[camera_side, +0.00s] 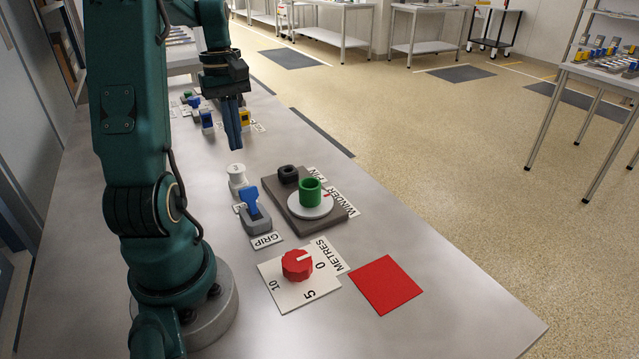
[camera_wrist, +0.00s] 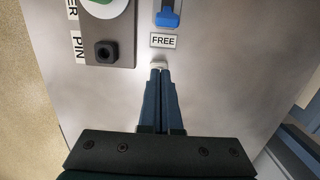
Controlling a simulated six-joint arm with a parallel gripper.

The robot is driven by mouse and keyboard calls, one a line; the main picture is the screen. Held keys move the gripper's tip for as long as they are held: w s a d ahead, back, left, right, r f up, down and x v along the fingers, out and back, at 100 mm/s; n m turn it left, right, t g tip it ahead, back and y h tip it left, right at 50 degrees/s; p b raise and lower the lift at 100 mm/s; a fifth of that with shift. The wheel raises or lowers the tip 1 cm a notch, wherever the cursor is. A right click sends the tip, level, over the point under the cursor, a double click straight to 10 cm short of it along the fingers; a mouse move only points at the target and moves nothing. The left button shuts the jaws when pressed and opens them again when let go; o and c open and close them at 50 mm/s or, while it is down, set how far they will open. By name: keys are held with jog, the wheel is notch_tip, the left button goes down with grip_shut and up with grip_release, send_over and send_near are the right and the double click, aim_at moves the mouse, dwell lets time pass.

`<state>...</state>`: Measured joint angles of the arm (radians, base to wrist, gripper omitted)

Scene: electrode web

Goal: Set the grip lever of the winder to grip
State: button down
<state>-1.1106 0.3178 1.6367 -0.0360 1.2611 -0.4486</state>
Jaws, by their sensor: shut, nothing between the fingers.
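The grip lever (camera_side: 250,201) is a blue handle on a grey base (camera_side: 257,222), on the bench beside the winder (camera_side: 336,214). Its blue handle lies toward the FREE label, away from the GRIP label (camera_side: 266,241). In the wrist view the blue handle (camera_wrist: 167,18) shows at the top edge, right by the FREE label (camera_wrist: 163,41); the rest is cut off. My gripper (camera_side: 238,148) is shut and empty, pointing down above the bench, behind the lever in the side view. Its fingertips also show in the wrist view (camera_wrist: 160,72), below the FREE label.
A white spool-like piece (camera_side: 237,178) stands between my gripper and the lever. The winder carries a green cylinder (camera_side: 310,190) and a black pin block (camera_side: 288,174). A red METRES knob (camera_side: 296,265) and a red square (camera_side: 385,284) lie nearer the front.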

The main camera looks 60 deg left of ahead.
aim_at(241, 176)
jog(key=f, duration=0.6)
jog(key=d+f, duration=0.1)
jog(key=f, duration=0.2)
jog(key=shift+s, duration=0.1)
jog(key=shift+d+r, duration=0.45)
jog(key=shift+d, duration=0.4)
jog(key=shift+d+r, duration=0.4)
jog(key=shift+d, duration=0.45)
jog(key=shift+d+r+y, duration=0.1)
jog(key=shift+y, duration=0.2)
jog(key=shift+d+y, duration=0.1)
jog(key=shift+y, duration=0.3)
